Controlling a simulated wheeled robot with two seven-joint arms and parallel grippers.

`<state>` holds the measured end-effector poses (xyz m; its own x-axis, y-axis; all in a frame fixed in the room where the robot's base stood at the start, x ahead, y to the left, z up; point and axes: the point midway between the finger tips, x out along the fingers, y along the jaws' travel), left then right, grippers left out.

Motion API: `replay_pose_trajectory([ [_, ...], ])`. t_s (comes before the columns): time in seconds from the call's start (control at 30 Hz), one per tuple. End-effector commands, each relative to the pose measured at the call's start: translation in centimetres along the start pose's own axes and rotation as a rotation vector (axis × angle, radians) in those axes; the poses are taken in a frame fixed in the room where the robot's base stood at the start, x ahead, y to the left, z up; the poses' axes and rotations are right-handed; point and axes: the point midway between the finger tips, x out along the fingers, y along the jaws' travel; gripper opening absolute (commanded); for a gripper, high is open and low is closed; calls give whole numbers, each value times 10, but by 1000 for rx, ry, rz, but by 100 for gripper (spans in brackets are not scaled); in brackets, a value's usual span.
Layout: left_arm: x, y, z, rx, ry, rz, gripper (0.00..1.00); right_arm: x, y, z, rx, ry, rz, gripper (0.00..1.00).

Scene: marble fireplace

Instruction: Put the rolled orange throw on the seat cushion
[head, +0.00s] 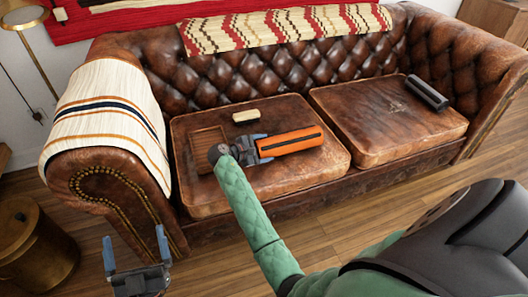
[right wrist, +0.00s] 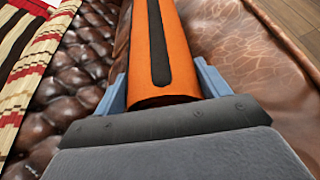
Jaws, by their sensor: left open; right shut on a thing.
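The rolled orange throw (head: 290,142) with a dark stripe lies over the left seat cushion (head: 325,162) of the brown leather sofa. My right gripper (head: 262,148) is shut on the throw's left end. In the right wrist view the throw (right wrist: 185,50) runs straight away between the two blue fingers (right wrist: 163,92). I cannot tell whether the throw touches the cushion or is just above it. My left gripper (head: 137,258) is open and empty, low at the left in front of the sofa arm.
A brown slatted tray (head: 207,140) and a small cream block (head: 246,116) are on the left cushion. A dark roll (head: 427,93) lies on the right cushion (head: 370,120). Striped blankets cover the left sofa arm (head: 105,115) and backrest (head: 285,27). A brass drum (head: 35,240) stands at the left.

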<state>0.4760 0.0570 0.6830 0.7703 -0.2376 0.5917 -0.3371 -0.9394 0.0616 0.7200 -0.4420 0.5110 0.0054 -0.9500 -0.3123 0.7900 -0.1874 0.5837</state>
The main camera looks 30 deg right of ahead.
Motion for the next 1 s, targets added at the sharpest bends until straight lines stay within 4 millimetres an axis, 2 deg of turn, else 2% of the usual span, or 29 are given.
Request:
replay_pose_trajectory([
  [0.1,5,1,-18,5,65,4,99,3,-4,-6,0,0,1,45],
  [0.3,9,2,-32,9,109,7,99,4,-7,-9,1,0,1,45],
  [0.57,9,2,-32,8,109,7,99,4,-7,-9,0,0,1,45],
  [0.9,6,2,-22,5,77,7,99,4,-8,-10,0,0,1,45],
  [0.93,5,2,-21,5,75,7,99,4,-8,-11,0,0,0,78],
  [0.97,5,2,-21,5,74,7,99,4,-8,-11,0,0,0,84],
  [1.0,5,2,-21,5,75,6,99,4,-8,-11,0,0,0,84],
])
